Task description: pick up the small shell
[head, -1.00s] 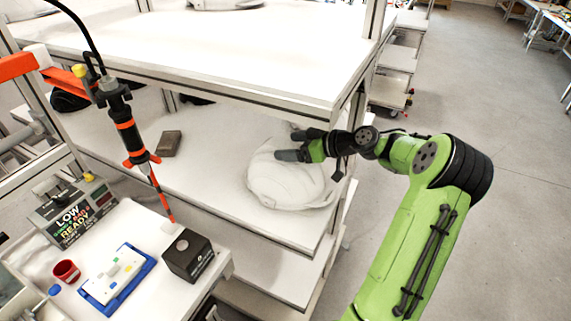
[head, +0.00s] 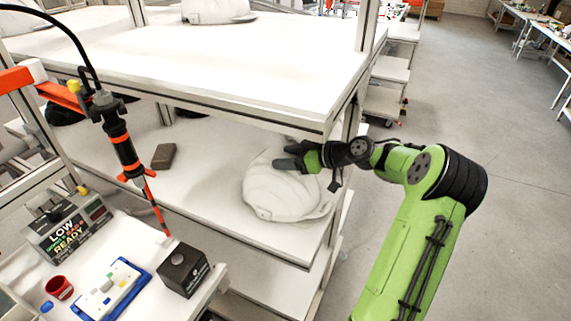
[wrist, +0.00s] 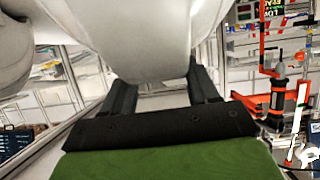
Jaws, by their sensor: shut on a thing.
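A white helmet shell (head: 282,192) sits on the middle shelf, near its right end. My gripper (head: 290,160) reaches over the shell's upper right side from the right, under the upper shelf. In the wrist view the pale shell (wrist: 140,40) fills the top of the picture. The two dark fingers of my gripper (wrist: 163,90) stand on either side of its lower bulge, and the gripper is shut on it. The fingertips are hidden by the shell. Another white shell (head: 217,10) rests on the upper shelf at the back.
The upper shelf (head: 250,75) hangs closely above my gripper. A post stands right beside my wrist. A brown block (head: 163,156) lies on the middle shelf (head: 215,185), left of the shell. A bench with a black box (head: 183,270) and a hanging screwdriver (head: 124,150) is at lower left.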

